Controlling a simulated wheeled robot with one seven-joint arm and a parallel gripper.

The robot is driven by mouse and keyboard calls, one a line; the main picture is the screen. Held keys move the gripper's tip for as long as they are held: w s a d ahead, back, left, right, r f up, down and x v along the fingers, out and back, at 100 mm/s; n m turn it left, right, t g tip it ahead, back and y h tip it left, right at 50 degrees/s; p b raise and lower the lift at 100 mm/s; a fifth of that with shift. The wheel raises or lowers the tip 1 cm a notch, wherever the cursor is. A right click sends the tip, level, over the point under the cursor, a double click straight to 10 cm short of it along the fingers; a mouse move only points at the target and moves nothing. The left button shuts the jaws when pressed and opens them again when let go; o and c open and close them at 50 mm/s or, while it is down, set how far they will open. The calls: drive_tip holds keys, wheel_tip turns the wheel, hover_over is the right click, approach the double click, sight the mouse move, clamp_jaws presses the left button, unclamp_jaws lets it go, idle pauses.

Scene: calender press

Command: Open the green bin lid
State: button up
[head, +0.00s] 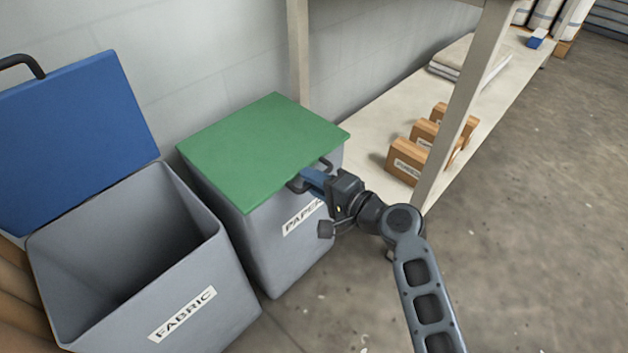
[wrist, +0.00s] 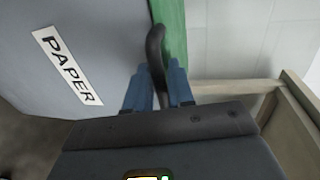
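The green lid (head: 262,145) lies flat and closed on the grey bin labelled PAPER (head: 285,245). A dark curved handle (head: 325,163) sticks out from the lid's front edge. My gripper (head: 308,180) is at this handle, in front of the bin. In the wrist view, the handle (wrist: 155,48) passes between my two blue fingers, and my gripper (wrist: 160,85) looks shut on it. The fingers sit close on both sides of the handle. The green lid's edge (wrist: 172,25) shows just beyond, and the PAPER label (wrist: 67,65) is at left.
The FABRIC bin (head: 190,265) stands open at left, its blue lid (head: 75,135) tilted back against the wall. A shelf (head: 375,135) with small cardboard boxes (head: 408,160) and a post (head: 465,105) is at right. The floor (head: 540,240) at right is clear.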

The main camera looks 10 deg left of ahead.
clamp_jaws()
idle(0.3)
